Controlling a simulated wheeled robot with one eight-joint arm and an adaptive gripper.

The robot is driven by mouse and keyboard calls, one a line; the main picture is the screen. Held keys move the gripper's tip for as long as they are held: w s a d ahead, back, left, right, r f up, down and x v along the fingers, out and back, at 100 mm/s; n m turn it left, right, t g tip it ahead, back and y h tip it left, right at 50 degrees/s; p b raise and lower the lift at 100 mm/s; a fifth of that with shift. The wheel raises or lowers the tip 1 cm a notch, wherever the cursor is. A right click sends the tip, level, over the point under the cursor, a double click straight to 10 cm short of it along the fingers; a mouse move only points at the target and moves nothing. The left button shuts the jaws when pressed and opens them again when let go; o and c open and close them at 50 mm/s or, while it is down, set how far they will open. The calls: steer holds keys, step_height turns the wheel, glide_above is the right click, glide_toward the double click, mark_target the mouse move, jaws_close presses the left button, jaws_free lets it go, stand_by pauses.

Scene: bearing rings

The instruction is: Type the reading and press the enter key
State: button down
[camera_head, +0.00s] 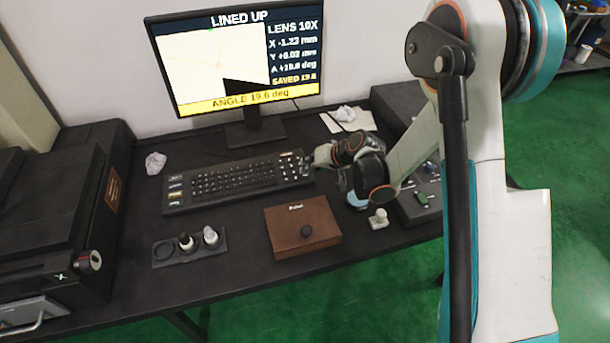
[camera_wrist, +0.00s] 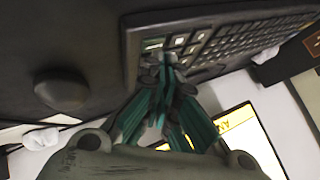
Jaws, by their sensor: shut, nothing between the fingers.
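The black keyboard (camera_head: 235,181) lies on the dark bench in front of the monitor (camera_head: 243,65). The monitor reads "LINED UP", "SAVED 19.6" and, on a yellow bar, "ANGLE 19.6 deg". My gripper (camera_head: 310,160) is at the right end of the keyboard, over the number keys. In the wrist view my gripper (camera_wrist: 170,65) has its teal-sided fingers together, with nothing between them. The fingertips are close over the end keys of the keyboard (camera_wrist: 235,40) and hide some of them. I cannot tell whether they touch a key. The enter key cannot be picked out by its label.
A white piece (camera_head: 378,220) and a control panel (camera_head: 420,205) are at right. Crumpled paper (camera_head: 155,163) lies left.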

steer(key=shift+r, duration=0.35)
steer(key=shift+r, duration=0.1)
steer(key=shift+r+p, duration=1.5)
steer(key=shift+r, duration=0.95)
steer(key=s+d+r+h, duration=0.2)
steer(key=s+d+r, duration=0.2)
steer(key=s+r, duration=0.3)
steer(key=s+d+r+h, duration=0.1)
steer(key=s+d+r, duration=0.35)
steer(key=r, duration=0.55)
steer(key=s+d+r+h, duration=0.1)
steer(key=s+d, duration=0.2)
steer(key=s, duration=0.3)
steer(key=s+d+r+m+t+h, duration=0.1)
steer(key=s+d, duration=0.2)
steer(key=s, duration=0.4)
steer(key=s+d+r+h, duration=0.2)
steer(key=s+d, duration=0.2)
steer(key=s, duration=0.3)
steer(key=shift+t, duration=0.3)
